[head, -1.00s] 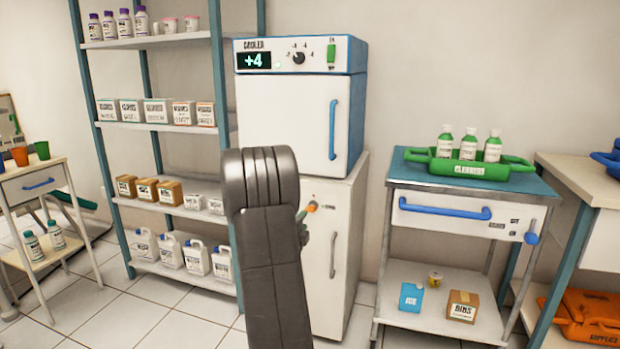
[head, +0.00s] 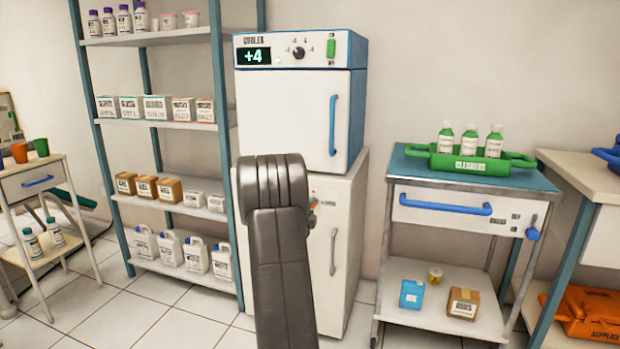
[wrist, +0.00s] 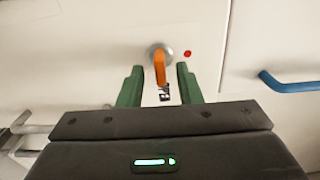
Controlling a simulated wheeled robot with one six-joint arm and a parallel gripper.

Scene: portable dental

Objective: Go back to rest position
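My gripper (wrist: 160,86) shows in the wrist view as two green fingers, apart and with nothing clamped between them. An orange knob (wrist: 159,67) on a round grey base sits on a pale panel, in line with the gap between the fingertips. I cannot tell how far it is from the tips. In the head view my dark arm stands in front of the white cabinet (head: 341,250) under the cooler (head: 290,115), and hides my gripper and most of the knob area.
A shelf rack (head: 160,126) with bottles, boxes and jugs stands left of my arm. A trolley (head: 440,180) bearing a green tray (head: 520,158) with bottles stands to the right. A blue handle (wrist: 290,84) is right in the wrist view.

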